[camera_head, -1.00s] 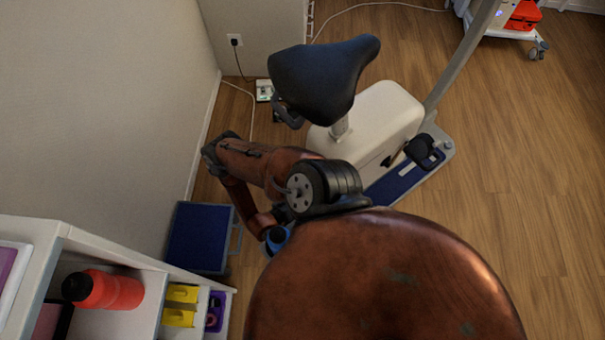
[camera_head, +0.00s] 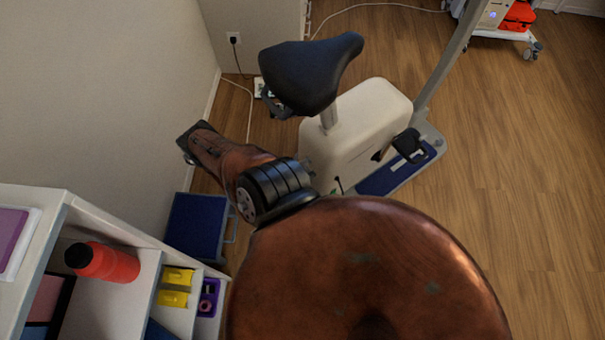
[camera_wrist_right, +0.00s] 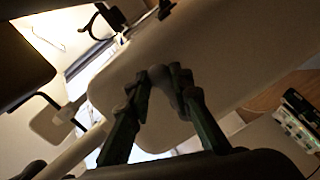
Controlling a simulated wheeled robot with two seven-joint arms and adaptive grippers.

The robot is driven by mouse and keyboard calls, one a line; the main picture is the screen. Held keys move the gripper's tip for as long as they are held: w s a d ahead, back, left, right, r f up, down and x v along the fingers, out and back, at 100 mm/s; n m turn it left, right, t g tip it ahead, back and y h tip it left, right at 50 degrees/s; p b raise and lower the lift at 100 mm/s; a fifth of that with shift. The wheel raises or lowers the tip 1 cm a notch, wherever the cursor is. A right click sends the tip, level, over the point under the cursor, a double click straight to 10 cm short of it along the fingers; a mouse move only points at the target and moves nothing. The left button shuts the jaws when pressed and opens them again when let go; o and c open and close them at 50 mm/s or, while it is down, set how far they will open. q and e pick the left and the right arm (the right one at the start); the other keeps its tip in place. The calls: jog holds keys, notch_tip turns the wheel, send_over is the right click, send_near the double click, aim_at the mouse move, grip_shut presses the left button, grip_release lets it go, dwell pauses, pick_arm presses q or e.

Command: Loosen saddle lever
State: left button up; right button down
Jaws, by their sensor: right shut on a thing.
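The exercise bike's black saddle (camera_head: 310,72) sits on a short pale post (camera_head: 329,117) above the white bike body (camera_head: 362,125). My right arm reaches toward the bike, but in the head view its gripper is hidden behind the arm. In the right wrist view my right gripper (camera_wrist_right: 161,82) has its two dark fingers converging on a small rounded grey-dark piece, the saddle lever (camera_wrist_right: 160,74), against the pale bike body (camera_wrist_right: 225,60). The fingers are shut on it. The lever's far end and its joint are hidden. My left gripper is in neither view.
A white shelf (camera_head: 135,236) at the lower left holds a red bottle (camera_head: 103,262) and yellow items (camera_head: 175,287). A blue case (camera_head: 197,226) stands by the wall. A wheeled cart (camera_head: 503,28) is at the upper right. The wooden floor on the right is clear.

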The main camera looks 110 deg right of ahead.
jog(key=shift+d+r, duration=0.15)
jog(key=c, duration=1.7)
grip_release()
jog(key=v, duration=1.2)
